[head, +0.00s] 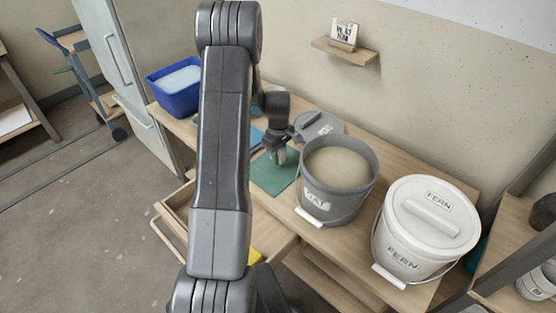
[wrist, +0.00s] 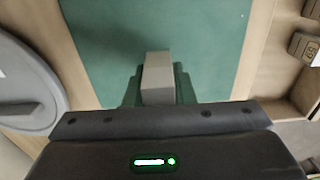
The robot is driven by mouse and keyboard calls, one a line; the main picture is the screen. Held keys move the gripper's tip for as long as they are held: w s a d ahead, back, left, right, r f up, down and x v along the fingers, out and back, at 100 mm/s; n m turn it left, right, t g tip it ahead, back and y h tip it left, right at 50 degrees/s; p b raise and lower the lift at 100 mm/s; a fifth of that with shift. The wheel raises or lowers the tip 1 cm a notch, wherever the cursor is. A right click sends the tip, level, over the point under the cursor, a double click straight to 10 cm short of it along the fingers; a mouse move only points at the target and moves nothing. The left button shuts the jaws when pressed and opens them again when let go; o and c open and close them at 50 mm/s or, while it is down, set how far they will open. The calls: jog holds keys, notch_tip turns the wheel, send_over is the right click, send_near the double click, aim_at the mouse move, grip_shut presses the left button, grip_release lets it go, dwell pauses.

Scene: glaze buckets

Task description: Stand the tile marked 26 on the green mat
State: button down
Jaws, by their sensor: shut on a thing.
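My gripper (head: 279,156) is shut on a small grey tile (wrist: 157,75), which sits between the green fingers in the wrist view. No number shows on the face I see, so I cannot tell its mark. The green mat (head: 272,178) lies on the bench below my gripper. It fills the middle of the wrist view (wrist: 155,25), under the tile. I cannot tell whether the tile touches the mat.
A grey open bucket (head: 312,205) stands right of the mat, then a white lidded bucket (head: 400,252) marked FERN. A grey lid (head: 325,124) lies behind. A blue tub (head: 172,102) stands at left. An open drawer (head: 172,212) juts out in front; small marked tiles (wrist: 304,47) show at right.

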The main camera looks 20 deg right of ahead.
jog(key=shift+f, duration=1.5)
jog(key=c, duration=1.2)
grip_release()
jog(key=shift+c, duration=0.2)
jog(key=shift+o, duration=0.2)
jog(key=shift+r, duration=0.15)
notch_tip(320, 180, up, 12)
